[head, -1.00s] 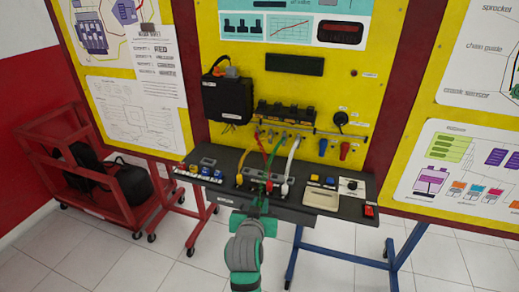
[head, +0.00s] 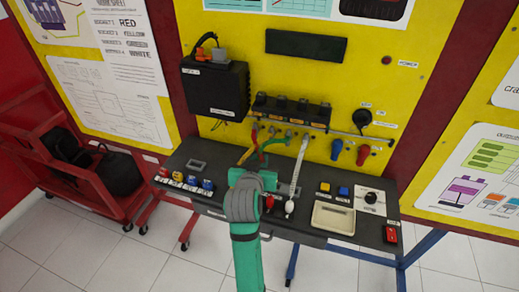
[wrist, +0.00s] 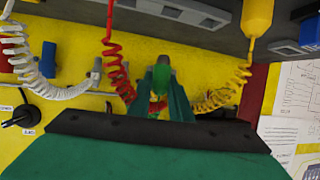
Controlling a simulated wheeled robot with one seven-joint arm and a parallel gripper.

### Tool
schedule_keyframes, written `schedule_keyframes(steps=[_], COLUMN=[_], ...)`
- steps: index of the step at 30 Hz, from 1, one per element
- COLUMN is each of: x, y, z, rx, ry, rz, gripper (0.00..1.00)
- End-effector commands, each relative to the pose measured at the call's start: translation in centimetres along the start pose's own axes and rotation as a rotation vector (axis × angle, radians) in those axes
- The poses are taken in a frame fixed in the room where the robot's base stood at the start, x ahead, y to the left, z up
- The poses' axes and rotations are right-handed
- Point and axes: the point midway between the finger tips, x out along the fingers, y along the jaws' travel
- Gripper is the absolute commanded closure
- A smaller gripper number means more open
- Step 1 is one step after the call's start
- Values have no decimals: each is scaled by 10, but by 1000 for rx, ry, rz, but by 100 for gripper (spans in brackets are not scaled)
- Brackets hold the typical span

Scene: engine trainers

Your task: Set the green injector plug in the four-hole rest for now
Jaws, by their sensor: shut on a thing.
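My gripper (head: 257,182) is over the bench in the head view, in front of the row of coloured plugs. In the wrist view its two green fingers are shut on the green injector plug (wrist: 162,75), which sits between them. The green cable (head: 272,144) runs from the panel down behind my gripper. The four-hole rest is mostly hidden behind my gripper in the head view, and I cannot make out its holes. The red plug (head: 268,202) and white plug (head: 289,207) stand just right of my gripper. The yellow plug (wrist: 257,16) shows in the wrist view.
Coiled red (wrist: 115,72), white (wrist: 40,75) and yellow (wrist: 222,95) cables hang close around my gripper. A beige tray (head: 333,218) and a knob box (head: 371,198) are at right. Small coloured buttons (head: 186,181) are at left. The yellow panel (head: 430,75) rises behind the bench.

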Motion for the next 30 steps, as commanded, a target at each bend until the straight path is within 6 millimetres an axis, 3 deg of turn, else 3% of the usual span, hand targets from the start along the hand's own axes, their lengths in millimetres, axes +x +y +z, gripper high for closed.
schedule_keyframes(steps=[21, 30], x=[18, 21], y=[-1, 0], z=[44, 51], rx=[0, 0], ry=[-1, 1], rz=[-1, 0], gripper=[100, 100])
